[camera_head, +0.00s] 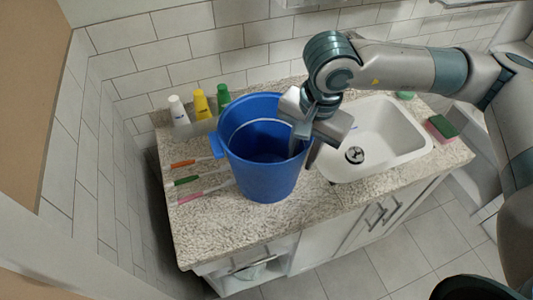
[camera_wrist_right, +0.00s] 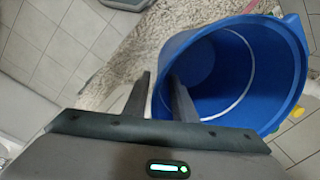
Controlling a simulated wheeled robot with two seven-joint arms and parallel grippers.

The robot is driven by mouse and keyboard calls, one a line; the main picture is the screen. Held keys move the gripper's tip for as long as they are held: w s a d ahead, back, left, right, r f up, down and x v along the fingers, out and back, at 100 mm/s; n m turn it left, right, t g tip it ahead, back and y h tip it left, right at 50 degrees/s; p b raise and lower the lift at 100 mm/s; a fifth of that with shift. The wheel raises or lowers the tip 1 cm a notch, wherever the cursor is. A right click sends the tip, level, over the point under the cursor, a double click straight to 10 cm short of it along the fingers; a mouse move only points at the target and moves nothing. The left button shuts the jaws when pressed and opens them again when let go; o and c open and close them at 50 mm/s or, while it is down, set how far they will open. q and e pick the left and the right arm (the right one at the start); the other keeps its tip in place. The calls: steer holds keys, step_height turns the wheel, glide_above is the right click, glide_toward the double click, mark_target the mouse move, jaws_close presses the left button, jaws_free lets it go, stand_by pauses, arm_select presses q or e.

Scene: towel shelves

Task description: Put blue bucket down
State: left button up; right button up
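The blue bucket (camera_head: 262,172) stands roughly upright over the left part of the countertop, left of the sink. I cannot tell whether its base touches the counter. My right gripper (camera_head: 306,148) is at the bucket's right rim, one finger inside and one outside, shut on the wall. In the right wrist view the bucket (camera_wrist_right: 215,70) fills the upper right, its wall between the close-set fingers of my right gripper (camera_wrist_right: 160,85). A thin pale handle lies across the bucket's mouth. My left gripper is not in view.
The speckled countertop (camera_head: 225,232) holds white (camera_head: 179,111), yellow (camera_head: 201,104) and green (camera_head: 223,95) bottles behind the bucket. Several toothbrushes (camera_head: 190,181) lie left of it. A white sink (camera_head: 392,135) is to the right, with a green-and-pink sponge (camera_head: 441,127) beyond. The front left counter is clear.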

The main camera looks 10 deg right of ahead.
stand_by(0.3)
jaws_close()
stand_by(1.3)
